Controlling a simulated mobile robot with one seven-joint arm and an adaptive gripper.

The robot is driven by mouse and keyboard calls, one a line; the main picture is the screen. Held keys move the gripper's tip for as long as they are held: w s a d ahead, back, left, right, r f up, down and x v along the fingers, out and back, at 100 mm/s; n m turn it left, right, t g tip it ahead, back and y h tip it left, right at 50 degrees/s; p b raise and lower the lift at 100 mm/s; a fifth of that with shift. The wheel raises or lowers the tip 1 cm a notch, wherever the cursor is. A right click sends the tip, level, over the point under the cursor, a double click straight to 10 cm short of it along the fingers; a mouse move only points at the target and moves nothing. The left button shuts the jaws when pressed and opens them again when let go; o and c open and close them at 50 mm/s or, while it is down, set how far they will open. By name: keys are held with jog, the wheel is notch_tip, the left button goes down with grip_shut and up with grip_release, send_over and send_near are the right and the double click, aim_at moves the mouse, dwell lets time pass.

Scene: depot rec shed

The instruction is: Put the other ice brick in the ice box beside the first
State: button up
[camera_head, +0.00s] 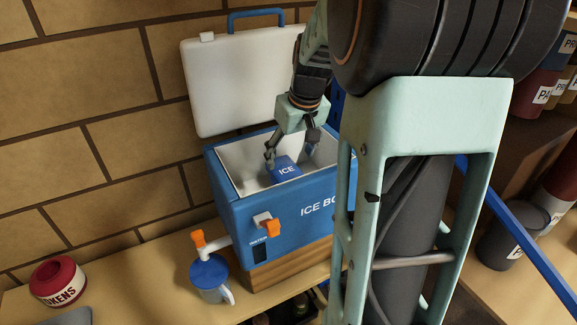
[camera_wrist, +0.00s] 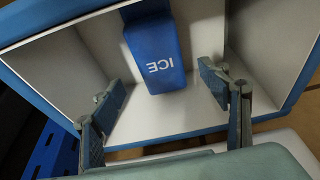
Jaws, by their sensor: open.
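The ice box (camera_head: 285,218) is a blue chest with a white inside, standing on a wooden block with its white lid (camera_head: 235,90) open against the wall. One blue ice brick (camera_head: 285,169) marked ICE is inside it; the brick also shows in the wrist view (camera_wrist: 157,50). My gripper (camera_head: 291,150) reaches down into the box mouth. In the wrist view my gripper (camera_wrist: 163,86) is open, with a finger on either side of the brick's near end and a gap to each. I see only one brick; my arm hides part of the box.
A red tokens pot (camera_head: 57,281) sits at the bench's left. Pots and tins (camera_head: 504,243) stand on the right. The brick wall is close behind the box.

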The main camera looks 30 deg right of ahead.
jog(key=v, duration=0.6)
dwell(0.3)
